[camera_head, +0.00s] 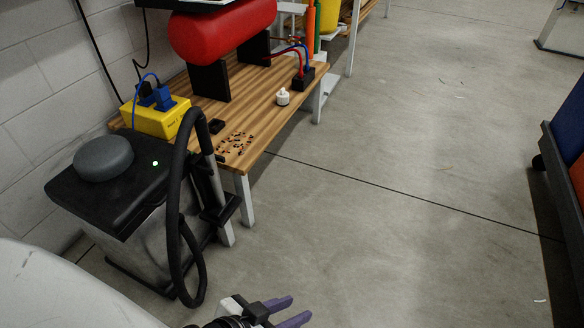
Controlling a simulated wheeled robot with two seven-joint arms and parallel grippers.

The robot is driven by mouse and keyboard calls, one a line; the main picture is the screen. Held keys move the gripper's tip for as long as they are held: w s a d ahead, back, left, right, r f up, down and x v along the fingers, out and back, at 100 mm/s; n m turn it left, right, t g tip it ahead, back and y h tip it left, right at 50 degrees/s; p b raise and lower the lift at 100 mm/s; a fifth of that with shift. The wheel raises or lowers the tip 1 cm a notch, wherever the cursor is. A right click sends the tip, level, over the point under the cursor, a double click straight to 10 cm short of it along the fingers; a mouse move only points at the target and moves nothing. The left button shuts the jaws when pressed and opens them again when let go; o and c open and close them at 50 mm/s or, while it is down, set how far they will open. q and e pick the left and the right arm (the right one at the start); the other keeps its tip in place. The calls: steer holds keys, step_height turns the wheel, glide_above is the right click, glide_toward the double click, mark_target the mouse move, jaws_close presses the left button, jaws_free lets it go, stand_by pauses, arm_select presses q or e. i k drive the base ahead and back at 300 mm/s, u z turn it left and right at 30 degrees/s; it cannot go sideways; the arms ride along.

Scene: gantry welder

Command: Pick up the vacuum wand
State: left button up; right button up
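The vacuum wand (215,178) is a grey tube standing nearly upright at the right side of the vacuum unit (125,195), by a black bracket. A thick black hose (174,200) loops up over the top of the wand and hangs down in front of the unit. My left gripper (299,310) is at the bottom edge, below and to the right of the wand. Its two purple fingers are apart, with nothing between them. It is clear of the wand and the hose. My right gripper is out of view.
A wooden bench (240,110) stands behind the vacuum, with a red tank (222,30), a yellow power box (155,117), a small white bottle (283,97) and scattered small parts. A dark cart (572,130) is at the right edge. The concrete floor between is open.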

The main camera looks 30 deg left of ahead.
mark_target(224, 200)
steer(key=z, duration=2.1)
steer(key=k, duration=1.25)
steer(key=u, duration=1.95)
